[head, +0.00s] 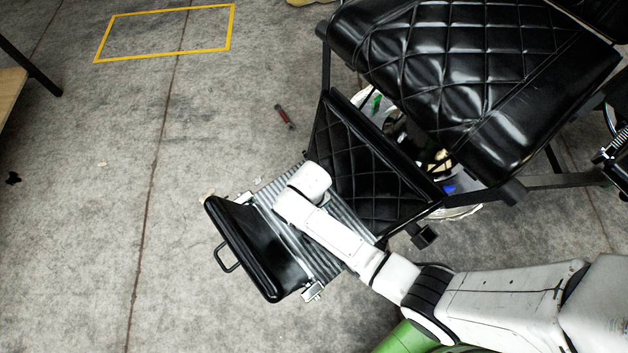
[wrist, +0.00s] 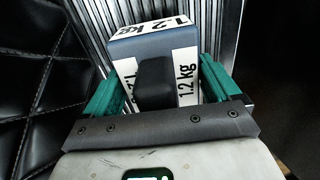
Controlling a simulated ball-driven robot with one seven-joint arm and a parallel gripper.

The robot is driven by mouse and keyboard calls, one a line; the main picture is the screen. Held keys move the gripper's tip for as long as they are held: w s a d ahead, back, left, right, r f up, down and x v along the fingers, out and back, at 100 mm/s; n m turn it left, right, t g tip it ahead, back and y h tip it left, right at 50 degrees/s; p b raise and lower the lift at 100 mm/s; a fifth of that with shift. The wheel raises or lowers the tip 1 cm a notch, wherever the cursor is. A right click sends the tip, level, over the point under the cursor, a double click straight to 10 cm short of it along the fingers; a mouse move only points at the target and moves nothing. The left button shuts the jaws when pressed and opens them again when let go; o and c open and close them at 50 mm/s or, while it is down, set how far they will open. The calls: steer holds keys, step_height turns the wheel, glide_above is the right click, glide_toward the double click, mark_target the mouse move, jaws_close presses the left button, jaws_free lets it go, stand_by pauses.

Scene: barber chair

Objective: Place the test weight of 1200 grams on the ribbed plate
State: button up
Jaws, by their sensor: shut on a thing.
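The test weight (wrist: 150,45) is a grey-blue block with white "1.2 kg" labels, seen in the wrist view. My gripper (wrist: 160,72) has its green fingers on both sides of it and is shut on it. The ribbed plate (head: 318,258) is the grey striped footrest surface of the barber chair in the head view, partly under my white arm. Its ribs (wrist: 223,28) show behind and beside the weight in the wrist view. I cannot tell whether the weight touches the plate. My wrist hides the weight and fingers in the head view.
A black quilted pad (head: 365,165) borders the plate on one side, and a black padded bar (head: 255,250) on the other. The black chair seat (head: 465,70) is above right. A red-handled tool (head: 284,117) lies on the floor. A yellow outline (head: 165,32) marks clear floor.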

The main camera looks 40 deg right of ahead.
steer(key=shift+w+d+f, duration=0.2)
steer(key=shift+w+f, duration=0.3)
steer(key=shift+w, duration=0.05)
steer(key=shift+f+b, duration=0.5)
steer(key=shift+f, duration=1)
steer(key=shift+f, duration=0.1)
steer(key=o, duration=1.8)
steer(key=shift+s+f, duration=0.1)
step_height(320, 180, up, 12)
steer(key=shift+r+p, duration=0.15)
steer(key=shift+p, duration=0.95)
steer(key=shift+s, duration=0.1)
steer(key=s+d+r, duration=0.4)
steer(key=s+r, duration=0.2)
steer(key=s, duration=0.2)
steer(key=s+d+r+t, duration=0.1)
steer(key=s+d+r, duration=0.3)
steer(key=s+r, duration=0.2)
steer(key=shift+s+r, duration=0.15)
steer(key=shift+s, duration=1)
